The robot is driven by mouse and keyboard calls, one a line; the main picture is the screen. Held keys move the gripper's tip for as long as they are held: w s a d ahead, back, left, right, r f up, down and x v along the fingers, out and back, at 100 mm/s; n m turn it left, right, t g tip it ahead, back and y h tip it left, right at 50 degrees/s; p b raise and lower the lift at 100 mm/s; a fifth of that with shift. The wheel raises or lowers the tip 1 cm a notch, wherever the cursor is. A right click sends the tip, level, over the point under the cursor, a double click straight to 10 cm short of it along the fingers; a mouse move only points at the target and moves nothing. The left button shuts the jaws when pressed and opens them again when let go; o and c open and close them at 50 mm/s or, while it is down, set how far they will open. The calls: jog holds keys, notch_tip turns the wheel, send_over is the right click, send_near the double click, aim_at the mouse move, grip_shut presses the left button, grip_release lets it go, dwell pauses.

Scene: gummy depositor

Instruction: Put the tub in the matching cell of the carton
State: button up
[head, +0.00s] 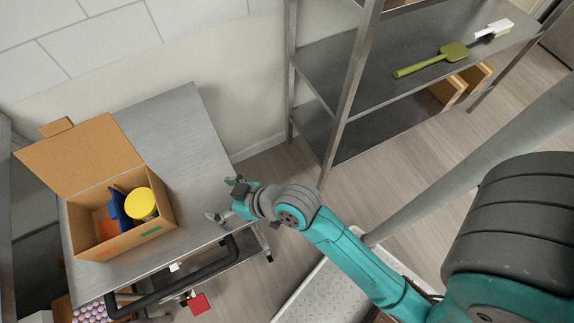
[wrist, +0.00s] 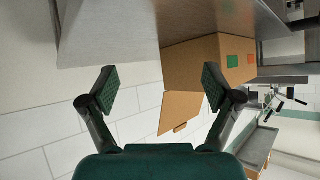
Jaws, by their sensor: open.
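The open cardboard carton (head: 160,238) stands on the metal table, its lid flap folded back. It also shows in the wrist view (wrist: 190,65). A tub with a yellow lid (head: 141,202) is inside, in the right part, on the side of the green label (head: 151,231). I cannot tell whether it rests on the carton's floor. A blue thing (head: 119,209) is beside it, to the left. An orange label (head: 107,252) marks the carton's left front. My gripper (head: 227,198) is open and empty, to the right of the carton and apart from it. Its fingers spread in the wrist view (wrist: 160,82).
The metal table (head: 180,120) has bare top behind and right of the carton. A black handle (head: 170,285) runs along its front edge. A metal shelf rack (head: 335,60) stands at the back right, holding a green scoop (head: 435,60) and a white brush (head: 494,29).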

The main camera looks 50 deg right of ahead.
jog(key=s+d+f+m+t+h, duration=0.1)
jog(key=s+d+m+h, duration=0.15)
jog(key=s, duration=0.45)
jog(key=s+d+f+m+t+h, duration=0.1)
jog(key=s+d+t, duration=0.1)
jog(key=s+d, duration=0.35)
jog(key=s+r, duration=0.3)
jog(key=s, duration=0.4)
jog(key=s+d+r+t+h, duration=0.1)
jog(key=s+r, duration=0.2)
jog(key=s, duration=0.3)
jog(key=shift+s+r+t, duration=0.3)
jog(key=shift+s+r, duration=0.05)
